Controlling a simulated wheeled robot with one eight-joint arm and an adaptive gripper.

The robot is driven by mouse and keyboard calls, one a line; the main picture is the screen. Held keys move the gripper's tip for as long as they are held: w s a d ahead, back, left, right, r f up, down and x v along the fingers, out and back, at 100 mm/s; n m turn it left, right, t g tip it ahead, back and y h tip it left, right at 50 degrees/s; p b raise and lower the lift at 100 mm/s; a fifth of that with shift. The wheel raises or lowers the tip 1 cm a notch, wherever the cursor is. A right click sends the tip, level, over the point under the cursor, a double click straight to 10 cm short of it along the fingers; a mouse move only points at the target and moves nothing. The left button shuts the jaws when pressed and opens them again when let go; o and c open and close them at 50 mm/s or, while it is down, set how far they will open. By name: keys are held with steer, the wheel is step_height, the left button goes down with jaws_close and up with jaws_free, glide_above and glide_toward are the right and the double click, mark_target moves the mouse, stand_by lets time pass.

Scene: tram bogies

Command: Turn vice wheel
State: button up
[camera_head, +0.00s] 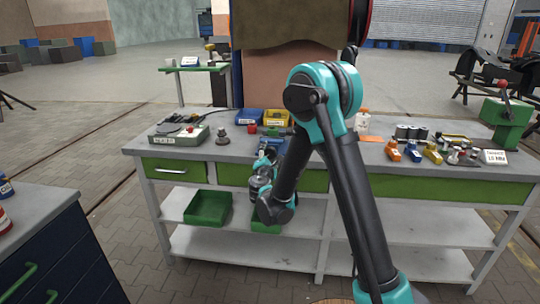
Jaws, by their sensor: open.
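A small vice-like fixture (275,132) stands at the front edge of the grey workbench (225,165), left of the middle. It is small and partly covered by my wrist, and I cannot make out its wheel clearly. My arm rises from the lower right, bends at a high elbow and drops in front of the bench. My gripper (268,149) points up toward the bench edge, just in front of the fixture. It is open; I cannot tell whether it touches anything.
A grey-green box device (178,138) lies on the bench at left. Blue (248,116) and yellow (275,118) bins stand behind the fixture. Coloured parts and a green press (505,122) stand at right. A green bin (208,208) sits on the shelf below. A drawer cabinet (60,245) stands at lower left.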

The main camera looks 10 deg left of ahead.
steer(key=s, duration=1.2)
steer(key=shift+a, duration=0.2)
